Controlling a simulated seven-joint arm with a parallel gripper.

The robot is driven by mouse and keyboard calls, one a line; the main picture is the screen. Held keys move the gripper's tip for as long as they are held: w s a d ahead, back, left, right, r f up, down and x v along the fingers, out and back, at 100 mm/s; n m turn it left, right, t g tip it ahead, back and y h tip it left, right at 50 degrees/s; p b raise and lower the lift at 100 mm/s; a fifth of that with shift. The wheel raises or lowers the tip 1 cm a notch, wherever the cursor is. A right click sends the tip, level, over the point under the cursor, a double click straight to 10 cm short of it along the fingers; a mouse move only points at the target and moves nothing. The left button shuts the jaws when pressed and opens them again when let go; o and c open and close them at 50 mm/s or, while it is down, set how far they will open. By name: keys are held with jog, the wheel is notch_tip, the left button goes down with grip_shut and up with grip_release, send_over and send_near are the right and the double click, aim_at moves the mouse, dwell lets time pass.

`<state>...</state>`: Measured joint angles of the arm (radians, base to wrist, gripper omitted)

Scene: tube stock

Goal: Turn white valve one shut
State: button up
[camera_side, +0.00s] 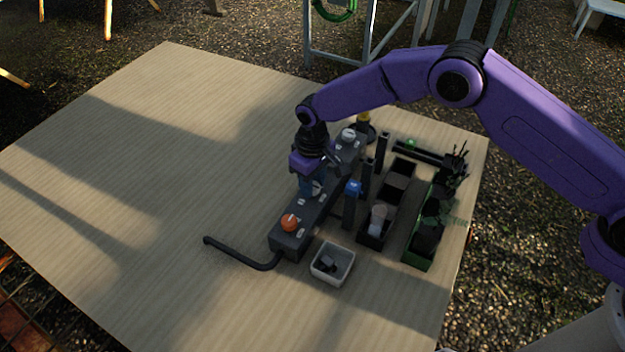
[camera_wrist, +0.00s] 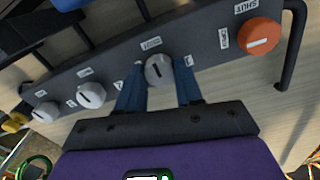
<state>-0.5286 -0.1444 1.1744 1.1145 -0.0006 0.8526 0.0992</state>
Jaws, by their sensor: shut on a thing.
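A dark grey manifold bar (camera_side: 318,210) lies on the table. It carries an orange knob (camera_wrist: 259,36) at one end and several white knobs in a row. My gripper (camera_side: 314,184) reaches down onto the bar. In the wrist view its two blue fingers (camera_wrist: 160,80) stand either side of the white knob nearest the orange one (camera_wrist: 158,69), shut on it. That knob's dark pointer line runs roughly up and down the picture. Two other white knobs (camera_wrist: 91,95) (camera_wrist: 46,112) sit further left. Small white labels lie beside the knobs; most are too small to read.
A black hose (camera_side: 240,254) bends out from the bar's near end. A white bin (camera_side: 332,264) with dark pieces stands close by. Dark trays and a green-edged crate (camera_side: 418,258) stand to the right, with upright dark posts between. The table's left side is clear.

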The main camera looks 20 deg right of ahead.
jog(key=o, duration=1)
jog(key=shift+o, duration=0.2)
notch_tip(320, 180, up, 18)
jog(key=shift+f, duration=0.25)
